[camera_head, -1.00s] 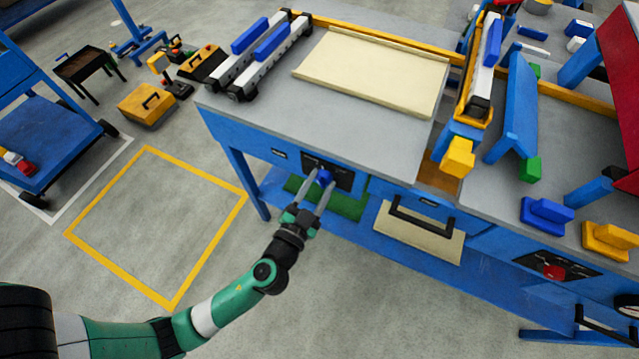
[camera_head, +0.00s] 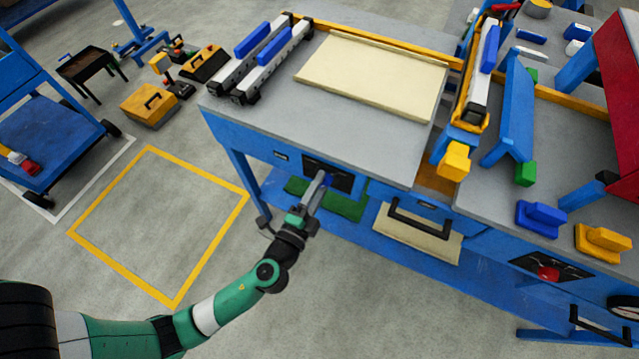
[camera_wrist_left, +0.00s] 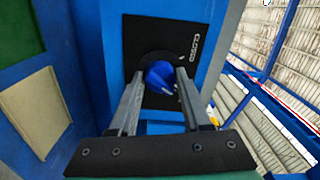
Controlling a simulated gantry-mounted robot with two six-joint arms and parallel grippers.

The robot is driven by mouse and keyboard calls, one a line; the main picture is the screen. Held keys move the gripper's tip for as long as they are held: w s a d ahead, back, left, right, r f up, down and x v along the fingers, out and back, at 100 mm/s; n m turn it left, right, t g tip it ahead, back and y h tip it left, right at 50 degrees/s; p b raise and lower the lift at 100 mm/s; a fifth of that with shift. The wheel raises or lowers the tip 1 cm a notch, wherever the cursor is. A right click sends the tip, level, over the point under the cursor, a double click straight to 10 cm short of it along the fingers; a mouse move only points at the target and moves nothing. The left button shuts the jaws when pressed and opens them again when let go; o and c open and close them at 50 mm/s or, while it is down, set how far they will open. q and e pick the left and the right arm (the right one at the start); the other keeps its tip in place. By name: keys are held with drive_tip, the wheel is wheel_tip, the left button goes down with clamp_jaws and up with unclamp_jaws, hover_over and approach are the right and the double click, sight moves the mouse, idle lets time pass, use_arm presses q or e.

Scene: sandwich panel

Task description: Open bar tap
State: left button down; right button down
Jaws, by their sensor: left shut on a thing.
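The bar tap is a round blue knob (camera_wrist_left: 160,78) on a black plate (camera_wrist_left: 185,28) printed CLOSED, on the front of the blue workbench. In the head view the plate (camera_head: 342,183) is partly covered, and only a bit of the knob (camera_head: 327,179) shows behind my fingers. My left gripper (camera_head: 322,180) reaches up to the plate. In the left wrist view its two grey fingers (camera_wrist_left: 158,88) are on either side of the knob, shut on it. A small white mark shows near the knob's lower edge. My right gripper is not in view.
A black drawer handle (camera_head: 420,220) is right of the tap plate. Another black plate with a red knob (camera_head: 547,273) is farther right. A lower blue shelf (camera_head: 375,240) runs under the bench. The floor left of the bench is open, with a yellow outlined square (camera_head: 122,272).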

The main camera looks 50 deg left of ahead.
use_arm(q)
drive_tip(key=shift+m, duration=1.1)
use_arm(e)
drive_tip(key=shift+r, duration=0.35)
use_arm(q)
drive_tip(key=shift+c, duration=1.8)
unclamp_jaws()
